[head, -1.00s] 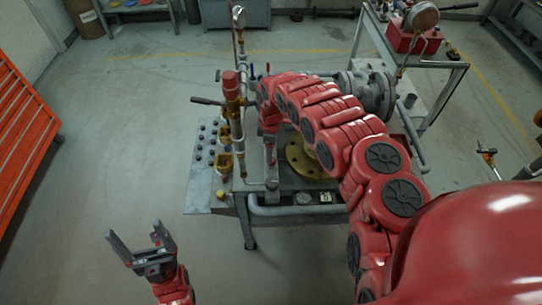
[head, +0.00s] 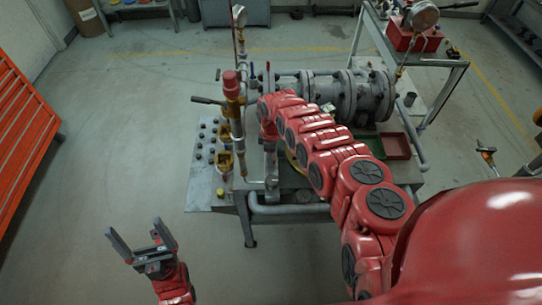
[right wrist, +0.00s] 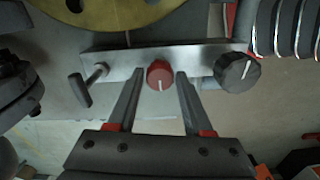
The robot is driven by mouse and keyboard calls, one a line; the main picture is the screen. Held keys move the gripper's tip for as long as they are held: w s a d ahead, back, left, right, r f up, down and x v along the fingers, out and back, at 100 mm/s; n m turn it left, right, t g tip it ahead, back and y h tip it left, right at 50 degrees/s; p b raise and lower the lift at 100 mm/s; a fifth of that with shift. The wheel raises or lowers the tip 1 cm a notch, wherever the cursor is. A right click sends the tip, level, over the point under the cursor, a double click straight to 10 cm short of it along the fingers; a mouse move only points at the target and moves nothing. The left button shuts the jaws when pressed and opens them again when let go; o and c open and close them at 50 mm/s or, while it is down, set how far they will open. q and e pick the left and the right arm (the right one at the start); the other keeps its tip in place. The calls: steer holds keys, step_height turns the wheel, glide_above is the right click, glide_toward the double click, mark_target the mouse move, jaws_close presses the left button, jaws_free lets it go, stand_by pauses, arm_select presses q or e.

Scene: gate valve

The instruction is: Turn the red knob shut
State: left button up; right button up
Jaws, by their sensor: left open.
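The red knob (right wrist: 160,75) sits on a grey metal bar (right wrist: 205,60) in the right wrist view, its white mark pointing roughly down in the picture. My right gripper (right wrist: 159,84) is open, one finger on each side of the knob, with visible gaps on both sides. I cannot tell the depth between the fingertips and the knob. In the head view the knob is not clearly visible; my right arm reaches over the pipe bench (head: 243,222). My left gripper (head: 142,240) is open and empty over the floor at lower left, away from the bench.
A black knob (right wrist: 237,72) stands right of the red one, and a small lever (right wrist: 80,90) left of it. A red-topped valve (head: 231,85) rises from the bench. Flanged pipes (head: 330,95) and a red tray (head: 396,146) lie beyond my arm. The left floor is clear.

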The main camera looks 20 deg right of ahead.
jaws_close()
